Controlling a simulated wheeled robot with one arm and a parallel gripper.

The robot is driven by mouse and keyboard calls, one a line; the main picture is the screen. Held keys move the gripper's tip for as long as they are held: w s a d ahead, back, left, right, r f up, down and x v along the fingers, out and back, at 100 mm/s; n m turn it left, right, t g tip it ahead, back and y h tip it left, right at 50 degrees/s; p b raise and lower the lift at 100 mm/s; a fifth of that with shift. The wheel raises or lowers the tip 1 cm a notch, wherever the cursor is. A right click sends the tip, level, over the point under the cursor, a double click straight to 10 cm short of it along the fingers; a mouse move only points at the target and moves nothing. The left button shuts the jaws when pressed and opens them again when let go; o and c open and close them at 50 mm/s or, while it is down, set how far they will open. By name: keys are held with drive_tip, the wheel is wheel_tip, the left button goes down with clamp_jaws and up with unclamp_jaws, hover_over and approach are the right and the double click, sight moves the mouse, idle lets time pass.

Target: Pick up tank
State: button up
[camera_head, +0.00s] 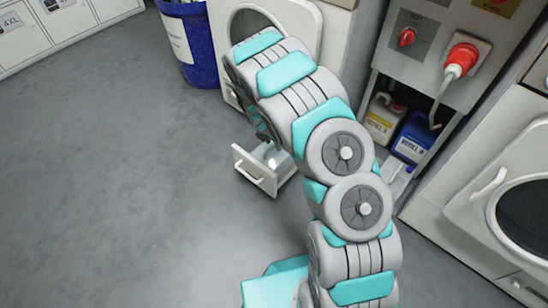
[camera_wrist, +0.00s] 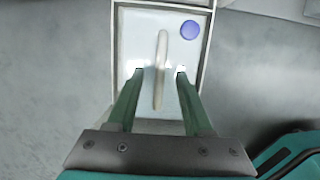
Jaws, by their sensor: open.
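The tank (camera_wrist: 150,25) is a pale, flat-topped container with a raised bar handle (camera_wrist: 161,50) and a round blue cap (camera_wrist: 190,29) at its far right corner. It sits inside a white pulled-out drawer (camera_wrist: 117,45), close to the drawer walls. My gripper (camera_wrist: 160,72) is open above the tank, with one finger on each side of the bar handle and gaps between. In the head view the drawer (camera_head: 255,175) stands out low from a white machine; my arm hides much of it and most of the gripper.
A blue bin (camera_head: 190,45) stands left of the machine. A white-and-yellow jug (camera_head: 382,120) and a blue jug (camera_head: 412,138) stand in a niche at right, under a red plug (camera_head: 460,60). A round-door machine (camera_head: 515,210) is at far right. Grey floor (camera_head: 110,190) is clear at left.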

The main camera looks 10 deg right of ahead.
clamp_jaws()
idle(0.4)
idle(1.0)
